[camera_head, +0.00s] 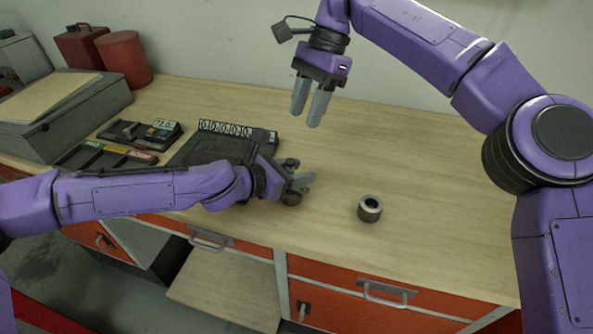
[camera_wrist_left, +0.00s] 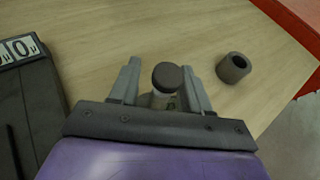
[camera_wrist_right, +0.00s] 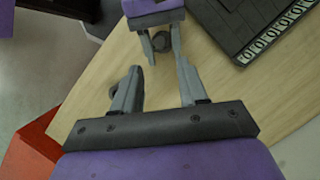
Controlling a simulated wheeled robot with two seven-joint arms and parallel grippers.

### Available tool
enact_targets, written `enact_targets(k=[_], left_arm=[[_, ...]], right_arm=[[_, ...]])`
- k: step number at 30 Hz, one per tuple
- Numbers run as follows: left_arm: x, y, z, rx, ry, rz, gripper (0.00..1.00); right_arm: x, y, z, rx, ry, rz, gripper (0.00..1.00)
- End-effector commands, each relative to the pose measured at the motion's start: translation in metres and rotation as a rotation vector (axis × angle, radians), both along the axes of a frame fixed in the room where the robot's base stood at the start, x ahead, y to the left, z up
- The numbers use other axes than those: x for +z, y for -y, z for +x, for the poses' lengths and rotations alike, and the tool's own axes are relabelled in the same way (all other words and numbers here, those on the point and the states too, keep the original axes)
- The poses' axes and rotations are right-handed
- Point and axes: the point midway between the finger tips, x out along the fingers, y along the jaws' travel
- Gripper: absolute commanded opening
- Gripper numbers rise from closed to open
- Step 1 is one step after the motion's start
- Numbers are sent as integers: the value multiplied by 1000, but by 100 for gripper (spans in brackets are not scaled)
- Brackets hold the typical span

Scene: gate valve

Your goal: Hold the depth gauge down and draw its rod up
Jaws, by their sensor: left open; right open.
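The depth gauge (camera_wrist_left: 168,77) shows in the left wrist view as a dark round cap on a paler stem. It lies between the two fingers of my left gripper (camera_wrist_left: 163,88), which are open around it; I cannot tell whether either touches it. In the head view my left gripper (camera_head: 303,187) is low over the bench, and its fingers partly hide the gauge. My right gripper (camera_head: 311,103) is open and empty, higher up and farther back, fingers pointing down. In the right wrist view, the gauge's dark cap (camera_wrist_right: 162,42) shows between the left gripper's fingers.
A hollow dark cylinder (camera_head: 370,209) stands on the bench (camera_head: 440,160) right of the left gripper. A black case with number tiles (camera_head: 238,130) lies left of the gauge. A red can (camera_head: 124,58) and grey box (camera_head: 50,110) stand far left. The bench's right side is clear.

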Motion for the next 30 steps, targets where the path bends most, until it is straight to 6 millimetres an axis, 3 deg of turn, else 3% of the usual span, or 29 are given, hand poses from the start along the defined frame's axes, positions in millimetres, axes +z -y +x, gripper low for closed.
enact_targets(k=[1,2,6,8,13,18,23,30], left_arm=[[0,0,0,0,0,0,47],[0,0,0,0,0,0,41],[0,0,0,0,0,0,0],[0,0,0,0,0,0,0],[0,0,0,-1,0,0,0],[0,0,0,0,0,0,0],[0,0,0,0,0,0,0],[0,0,0,0,1,1,0]], right_arm=[[0,0,0,0,0,0,43],[0,0,0,0,0,0,43],[0,0,0,0,0,0,43],[0,0,0,0,0,0,43],[-9,-17,-11,50,78,-107,95],[-27,-33,-23,115,207,-264,96],[-43,-33,-23,120,218,-277,96],[-85,-33,-23,120,216,-275,96]])
